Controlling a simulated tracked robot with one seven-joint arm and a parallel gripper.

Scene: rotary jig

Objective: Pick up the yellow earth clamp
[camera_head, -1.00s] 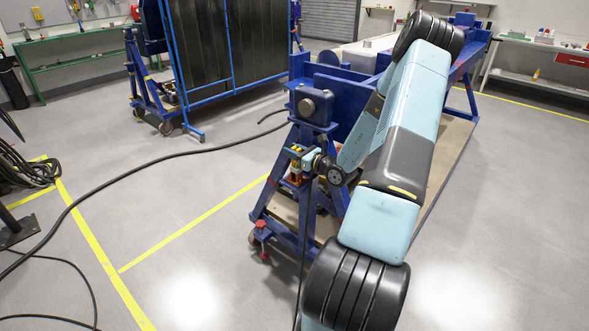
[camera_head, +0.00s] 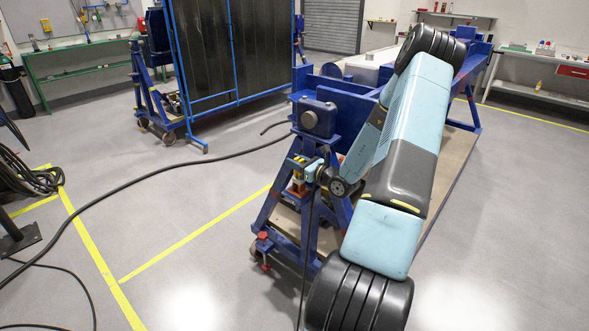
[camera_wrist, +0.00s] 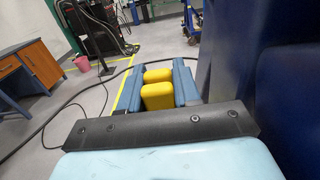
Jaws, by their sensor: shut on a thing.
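The yellow earth clamp (camera_wrist: 157,97) shows in the wrist view as two yellow blocks between the blue-grey fingers of my gripper (camera_wrist: 158,88). The fingers are shut on it from both sides. In the head view, my gripper (camera_head: 302,166) is beside the upper part of the blue jig stand, with a little yellow of the clamp (camera_head: 296,161) showing at it. The wrist and fingers partly hide the clamp there. I cannot tell whether the clamp still touches the stand.
The blue jig stand (camera_head: 272,215) is close beside my gripper, with an orange-and-red fitting (camera_head: 298,188) just below. A black cable (camera_head: 165,178) crosses the floor to the left. A blue-framed dark screen (camera_head: 205,60) stands behind. The floor at left front is mostly open.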

